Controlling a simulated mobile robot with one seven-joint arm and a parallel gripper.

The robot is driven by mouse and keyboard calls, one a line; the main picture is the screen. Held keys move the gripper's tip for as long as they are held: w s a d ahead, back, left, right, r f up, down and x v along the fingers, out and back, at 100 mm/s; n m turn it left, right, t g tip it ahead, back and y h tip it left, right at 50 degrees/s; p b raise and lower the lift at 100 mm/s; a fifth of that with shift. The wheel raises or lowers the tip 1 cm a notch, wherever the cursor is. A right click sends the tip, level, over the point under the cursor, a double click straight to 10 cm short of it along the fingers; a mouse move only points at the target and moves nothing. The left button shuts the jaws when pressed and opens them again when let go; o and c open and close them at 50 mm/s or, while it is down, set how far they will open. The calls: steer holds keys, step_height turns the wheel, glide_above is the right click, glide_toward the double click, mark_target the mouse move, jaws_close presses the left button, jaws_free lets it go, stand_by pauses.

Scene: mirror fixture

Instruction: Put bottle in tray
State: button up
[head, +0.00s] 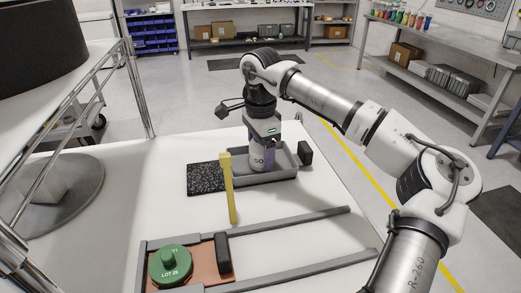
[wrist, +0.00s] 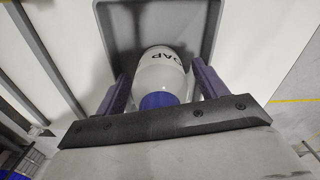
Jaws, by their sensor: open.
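The bottle (head: 257,164) is white with dark lettering and stands in the grey tray (head: 290,176), upright as far as I can see. In the wrist view the bottle (wrist: 160,72) shows its blue cap toward me, with the tray's wall (wrist: 213,20) around it. My gripper (head: 262,148) is above the tray, pointing down over the bottle. In the wrist view its purple fingers (wrist: 163,84) are open, one on each side of the bottle, with a gap visible at the left. The bottle's base is partly hidden by the tray wall in the head view.
A black block (head: 305,152) is at the tray's right. Grey rails and a green round part (head: 170,265) lie in front. The white table between is clear.

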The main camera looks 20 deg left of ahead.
step_height(320, 180, up, 12)
steer(key=shift+r+b, duration=0.2)
steer(key=shift+b, duration=0.65)
